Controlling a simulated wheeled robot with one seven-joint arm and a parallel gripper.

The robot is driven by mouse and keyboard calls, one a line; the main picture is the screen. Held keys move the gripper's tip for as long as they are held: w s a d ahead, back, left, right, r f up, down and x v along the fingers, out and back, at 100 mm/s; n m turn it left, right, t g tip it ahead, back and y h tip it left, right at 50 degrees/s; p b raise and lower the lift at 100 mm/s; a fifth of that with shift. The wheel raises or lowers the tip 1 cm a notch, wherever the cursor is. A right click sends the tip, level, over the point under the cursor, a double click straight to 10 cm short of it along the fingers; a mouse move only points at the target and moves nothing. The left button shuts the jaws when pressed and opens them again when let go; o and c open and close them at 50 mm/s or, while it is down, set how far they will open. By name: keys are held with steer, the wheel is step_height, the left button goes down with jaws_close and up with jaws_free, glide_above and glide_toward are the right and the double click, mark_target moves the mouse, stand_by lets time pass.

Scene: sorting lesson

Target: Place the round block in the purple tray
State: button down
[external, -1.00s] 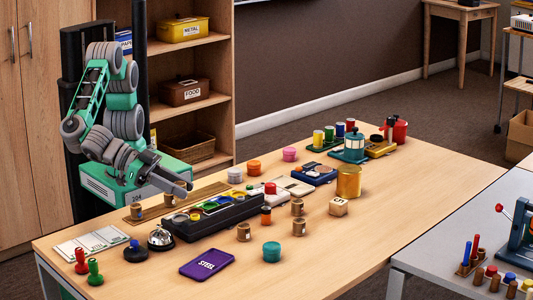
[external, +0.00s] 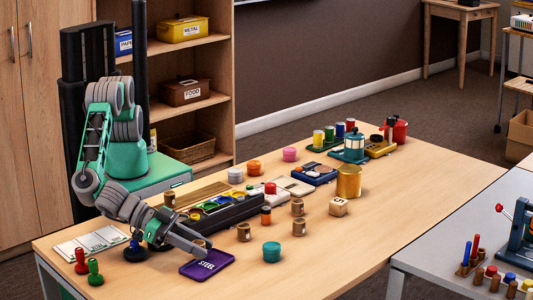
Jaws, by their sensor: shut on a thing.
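My gripper (external: 205,250) is low over the near left part of the table, at the upper edge of the purple tray (external: 190,270). The tray is flat, carries the white word STEEL, and lies on the table. My gripper is shut on a small brownish round block (external: 200,242), mostly hidden by the fingers. I cannot tell whether the block touches the tray. Similar brown round blocks stand on the table, such as one (external: 244,232) to the right of my gripper and one (external: 169,199) behind it.
A black rack (external: 235,213) with coloured rings lies just behind my gripper. A teal round jar (external: 271,252) stands right of the tray. Red (external: 81,262) and green (external: 95,272) pegs stand at the left. My arm hides the bell. The table's near right is clear.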

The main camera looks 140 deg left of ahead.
steer(key=shift+f, duration=0.25)
steer(key=c, duration=1.1)
jaws_free()
steer(key=shift+r, duration=0.15)
steer(key=shift+r+p, duration=0.3)
steer(key=shift+r, duration=0.05)
steer(key=v, duration=1.2)
steer(key=shift+f, duration=0.15)
